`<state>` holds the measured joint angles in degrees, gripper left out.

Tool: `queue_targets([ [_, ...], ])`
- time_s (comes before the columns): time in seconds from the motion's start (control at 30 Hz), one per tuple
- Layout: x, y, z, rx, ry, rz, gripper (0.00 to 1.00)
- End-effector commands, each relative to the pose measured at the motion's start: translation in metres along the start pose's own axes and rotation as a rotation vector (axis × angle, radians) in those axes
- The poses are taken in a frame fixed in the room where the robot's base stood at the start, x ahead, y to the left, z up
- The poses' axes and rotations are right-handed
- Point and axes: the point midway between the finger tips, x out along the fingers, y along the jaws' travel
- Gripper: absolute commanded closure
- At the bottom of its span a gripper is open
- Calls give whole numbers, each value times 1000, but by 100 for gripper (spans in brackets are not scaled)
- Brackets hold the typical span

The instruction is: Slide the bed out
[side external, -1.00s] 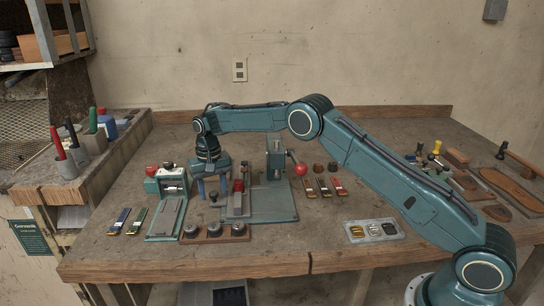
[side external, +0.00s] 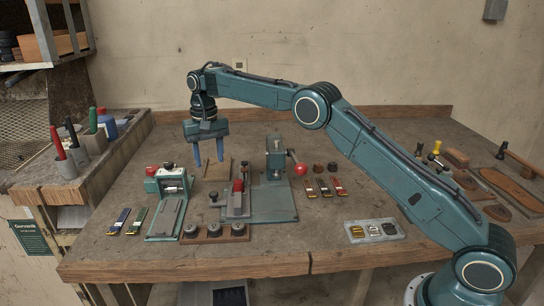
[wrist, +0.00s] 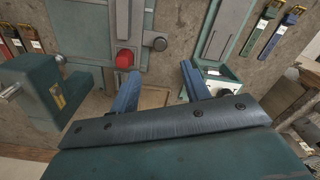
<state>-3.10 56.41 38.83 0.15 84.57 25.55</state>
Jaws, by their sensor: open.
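The teal sole stitcher (side external: 276,160) stands mid-bench on a flat base plate (side external: 272,205), with a red ball on its side lever (side external: 300,169). A narrow grey bed (side external: 237,207) lies at the left of the plate, with a red block (side external: 238,186) on it and a black knob (side external: 213,196) at its left side. The wrist view also shows the red block (wrist: 124,58) and black knob (wrist: 160,44). My gripper (side external: 208,163) is open and empty, fingers down, above and behind the bed and apart from it.
A smaller teal fixture (side external: 166,190) with a red knob stands to the left. A wooden rack of dark round pieces (side external: 214,233) lies in front. Coloured straps (side external: 324,187) lie right of the stitcher, and a grey tray (side external: 374,230) sits near the front edge.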

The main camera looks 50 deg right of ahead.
Motion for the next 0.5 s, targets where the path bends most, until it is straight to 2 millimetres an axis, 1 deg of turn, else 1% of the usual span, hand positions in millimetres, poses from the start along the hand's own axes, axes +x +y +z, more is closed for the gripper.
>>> queue_targets([
  [0.03, -6, 0, 0, 0, 2, -1, 53],
  [0.2, -20, 0, -1, 0, 2, -1, 53],
  [0.5, -28, 0, 0, 0, 0, 0, 53],
])
